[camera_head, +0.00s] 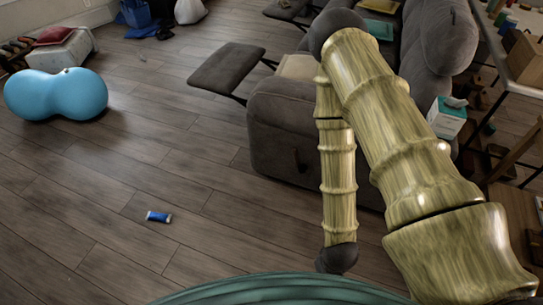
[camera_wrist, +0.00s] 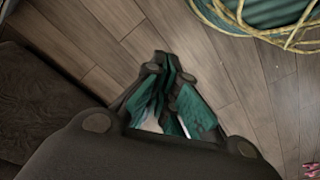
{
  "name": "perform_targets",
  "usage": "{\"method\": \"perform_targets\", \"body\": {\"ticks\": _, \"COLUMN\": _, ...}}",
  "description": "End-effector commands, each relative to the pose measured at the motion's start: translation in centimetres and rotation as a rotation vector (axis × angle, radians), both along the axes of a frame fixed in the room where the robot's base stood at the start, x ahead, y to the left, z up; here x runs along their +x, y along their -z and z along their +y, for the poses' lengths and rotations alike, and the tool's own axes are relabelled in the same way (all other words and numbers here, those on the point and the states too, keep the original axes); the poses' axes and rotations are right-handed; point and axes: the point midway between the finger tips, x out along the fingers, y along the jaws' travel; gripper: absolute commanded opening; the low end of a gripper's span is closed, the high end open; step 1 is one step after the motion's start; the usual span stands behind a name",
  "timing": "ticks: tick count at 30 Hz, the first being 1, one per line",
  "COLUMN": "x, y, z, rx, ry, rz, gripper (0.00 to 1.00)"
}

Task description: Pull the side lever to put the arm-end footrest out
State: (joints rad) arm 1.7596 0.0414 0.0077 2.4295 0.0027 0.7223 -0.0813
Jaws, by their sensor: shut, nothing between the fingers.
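The grey recliner sofa (camera_head: 275,125) stands right of centre in the head view, its near arm end facing me. A small dark lever (camera_head: 299,161) shows low on that side panel. A padded footrest (camera_head: 226,69) stands out in front of the near seat on a dark bar. In the wrist view my gripper (camera_wrist: 166,62) is shut and empty over the floor. A dark surface (camera_wrist: 40,110), probably the sofa's side, lies to the left there.
A blue peanut-shaped ball (camera_head: 55,95) lies at left. A small blue and white packet (camera_head: 159,217) lies on the wooden floor. A second footrest (camera_head: 286,11) stands out farther back. A table (camera_head: 505,75) with clutter is at right. The floor left of the sofa is mostly clear.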

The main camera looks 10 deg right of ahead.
Motion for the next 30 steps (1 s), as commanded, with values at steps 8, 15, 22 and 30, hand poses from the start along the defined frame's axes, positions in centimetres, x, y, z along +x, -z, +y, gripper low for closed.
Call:
{"method": "perform_targets", "body": {"ticks": 8, "x": 9.1, "y": 7.8, "z": 0.6, "rx": -0.028, "ry": -0.272, "rz": -0.227, "gripper": 0.00}}
{"method": "perform_targets", "body": {"ticks": 15, "x": 17.4, "y": 12.1, "z": 1.0, "rx": -0.118, "ry": -0.521, "rz": -0.426, "gripper": 0.00}}
{"method": "perform_targets", "body": {"ticks": 22, "x": 25.2, "y": 15.1, "z": 1.2, "rx": -0.261, "ry": -0.746, "rz": -0.601, "gripper": 0.00}}
{"method": "perform_targets", "body": {"ticks": 30, "x": 33.9, "y": 17.2, "z": 1.2, "rx": -0.496, "ry": -0.977, "rz": -0.774, "gripper": 0.00}}
